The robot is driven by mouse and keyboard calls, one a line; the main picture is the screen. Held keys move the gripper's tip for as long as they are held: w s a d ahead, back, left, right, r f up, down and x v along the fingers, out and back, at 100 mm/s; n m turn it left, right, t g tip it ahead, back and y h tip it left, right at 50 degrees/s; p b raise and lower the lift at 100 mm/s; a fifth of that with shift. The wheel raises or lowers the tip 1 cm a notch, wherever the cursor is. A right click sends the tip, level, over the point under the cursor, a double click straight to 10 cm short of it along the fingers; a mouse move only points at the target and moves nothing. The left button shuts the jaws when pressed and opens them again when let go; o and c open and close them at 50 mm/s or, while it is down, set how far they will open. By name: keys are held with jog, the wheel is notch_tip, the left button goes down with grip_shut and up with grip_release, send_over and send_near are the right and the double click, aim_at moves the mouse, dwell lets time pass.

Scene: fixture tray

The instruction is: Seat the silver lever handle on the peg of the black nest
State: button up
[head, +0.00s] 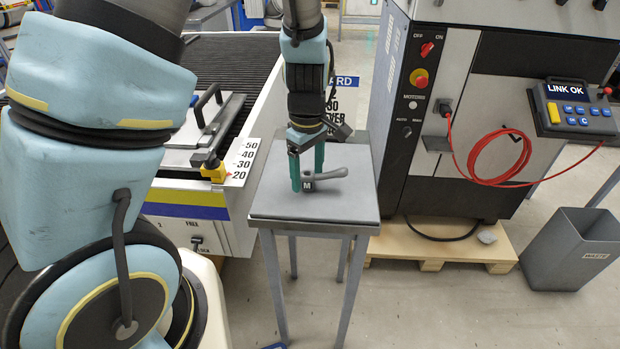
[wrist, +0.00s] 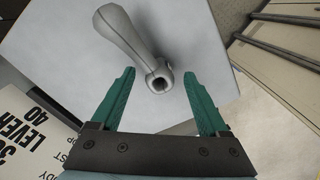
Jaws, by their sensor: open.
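The silver lever handle (head: 332,174) lies on the grey top of a small stand, its arm pointing right in the head view. In the wrist view the lever handle (wrist: 128,32) runs from upper left to a hub with a dark hole. My gripper (head: 308,178) points down at the hub end, its green fingers open. In the wrist view my gripper (wrist: 160,74) has the hub between its fingertips, nearer the right finger. A small dark face marked M shows at the hub in the head view. I cannot make out the black nest or its peg for certain.
The stand top (head: 290,208) is otherwise clear. Left of it is a ribbed black bed with a grey plate (head: 205,122), a black handle and a numbered scale. A machine cabinet (head: 400,130) stands close on the right. A waste bin (head: 578,250) is farther right.

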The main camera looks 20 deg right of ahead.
grip_shut()
dwell(0.7)
